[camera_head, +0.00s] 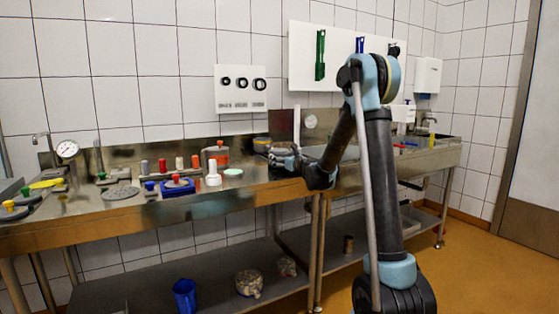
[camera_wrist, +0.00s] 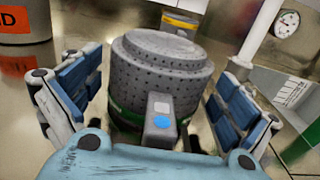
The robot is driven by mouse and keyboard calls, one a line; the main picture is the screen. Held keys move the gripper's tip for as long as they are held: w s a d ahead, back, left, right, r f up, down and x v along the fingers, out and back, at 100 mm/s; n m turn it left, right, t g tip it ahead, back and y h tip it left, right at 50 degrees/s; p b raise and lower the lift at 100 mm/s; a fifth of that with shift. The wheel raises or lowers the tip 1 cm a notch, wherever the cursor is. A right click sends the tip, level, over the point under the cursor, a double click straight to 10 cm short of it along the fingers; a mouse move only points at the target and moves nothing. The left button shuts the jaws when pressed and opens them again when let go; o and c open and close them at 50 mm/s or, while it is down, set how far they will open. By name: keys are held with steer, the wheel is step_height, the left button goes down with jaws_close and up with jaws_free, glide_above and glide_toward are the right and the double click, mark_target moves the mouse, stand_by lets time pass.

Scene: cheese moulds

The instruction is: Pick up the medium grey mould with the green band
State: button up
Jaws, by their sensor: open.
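The grey mould (camera_wrist: 160,70) is a dotted, stepped cylinder in the wrist view, standing on the shiny metal top. A green band (camera_wrist: 125,118) shows low on it, partly hidden behind my wrist parts. My gripper (camera_wrist: 155,98) is open, with one blue-padded finger to the left of the mould and one to the right. Gaps seem to show between the fingers and the mould. In the head view my gripper (camera_head: 284,158) is low over the counter near its back, and the mould there is hard to make out.
A grey mould with a yellow band (camera_wrist: 182,22) stands just behind. An orange-labelled container (camera_wrist: 22,25) is at the upper left, a dial gauge (camera_wrist: 287,22) at the upper right. The counter (camera_head: 240,200) holds several coloured-knob items to the left of my gripper (camera_head: 284,158).

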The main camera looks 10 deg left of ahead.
steer(key=c, duration=1.5)
steer(key=shift+r, duration=5.05)
